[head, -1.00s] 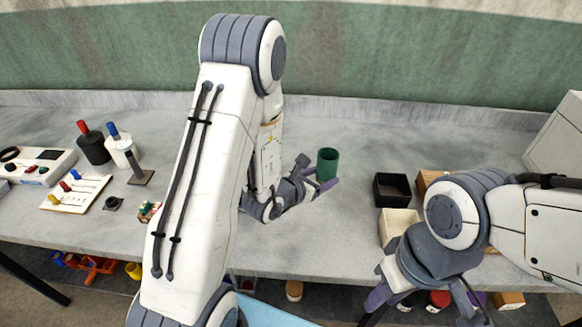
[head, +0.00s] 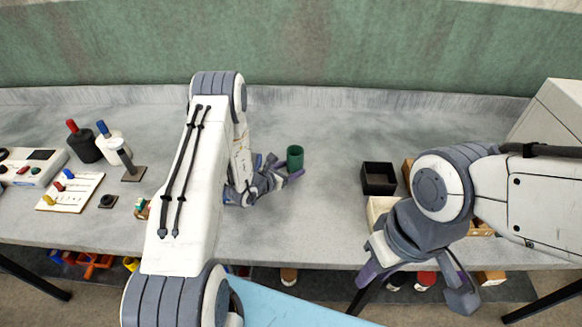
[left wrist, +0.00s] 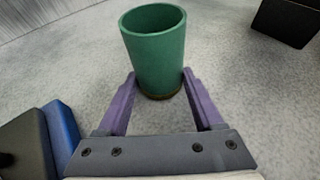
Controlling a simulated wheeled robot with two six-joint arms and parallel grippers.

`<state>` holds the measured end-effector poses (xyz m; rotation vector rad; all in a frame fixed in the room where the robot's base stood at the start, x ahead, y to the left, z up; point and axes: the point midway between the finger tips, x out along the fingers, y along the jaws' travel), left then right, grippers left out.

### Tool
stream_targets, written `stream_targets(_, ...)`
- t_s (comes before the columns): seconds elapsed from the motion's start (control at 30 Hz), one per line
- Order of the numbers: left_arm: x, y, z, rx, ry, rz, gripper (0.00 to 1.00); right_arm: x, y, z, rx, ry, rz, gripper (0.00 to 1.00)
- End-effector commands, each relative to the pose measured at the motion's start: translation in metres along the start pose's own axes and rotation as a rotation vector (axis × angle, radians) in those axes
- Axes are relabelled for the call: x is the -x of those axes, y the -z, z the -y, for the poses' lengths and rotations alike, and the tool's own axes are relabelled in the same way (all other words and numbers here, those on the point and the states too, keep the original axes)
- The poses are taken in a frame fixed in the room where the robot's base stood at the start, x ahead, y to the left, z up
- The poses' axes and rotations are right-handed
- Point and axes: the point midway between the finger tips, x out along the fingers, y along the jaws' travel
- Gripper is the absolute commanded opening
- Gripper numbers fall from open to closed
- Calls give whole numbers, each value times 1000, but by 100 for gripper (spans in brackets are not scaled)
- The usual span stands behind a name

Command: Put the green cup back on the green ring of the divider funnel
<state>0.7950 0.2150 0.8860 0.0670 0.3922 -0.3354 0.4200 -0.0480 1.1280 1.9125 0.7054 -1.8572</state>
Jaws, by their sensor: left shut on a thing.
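The green cup (head: 295,157) is upright at the purple fingertips of my left gripper (head: 287,174), over the middle of the grey table. In the left wrist view the cup (left wrist: 155,50) is between the two fingers (left wrist: 160,92), which close on its lower part. Whether its base touches the table is hard to tell. My right gripper (head: 418,285) hangs low in front of the table edge, its fingers spread and nothing visible between them. I cannot make out the divider funnel or its green ring; my left arm covers part of the table.
A black open box (head: 379,178) and a pale box (head: 381,207) stand right of the cup. Red-topped (head: 84,142) and blue-topped (head: 112,146) bottles, a pegged board (head: 69,190) and a switch panel (head: 30,167) are at left. The table behind the cup is clear.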

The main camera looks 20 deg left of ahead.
Motion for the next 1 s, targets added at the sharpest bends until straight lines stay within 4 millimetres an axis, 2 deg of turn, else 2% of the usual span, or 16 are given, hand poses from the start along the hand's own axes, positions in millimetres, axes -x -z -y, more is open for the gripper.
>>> stream_targets(0.4,-3,6,0,-1,-1,1,0,-6,0,0,0,0,0,34)
stream_targets(0.43,-2,4,0,-1,-1,1,80,-4,0,0,0,0,0,34)
stream_targets(0.47,-2,4,0,-1,-1,1,91,-3,0,0,0,0,0,34)
stream_targets(0.5,-2,4,0,-1,-1,1,98,-3,0,0,0,0,0,34)
stream_targets(0.87,0,0,0,-1,-1,1,98,1,0,0,0,0,0,34)
stream_targets(1.0,15,3,-2,2,-5,-2,98,-5,0,0,0,0,0,34)
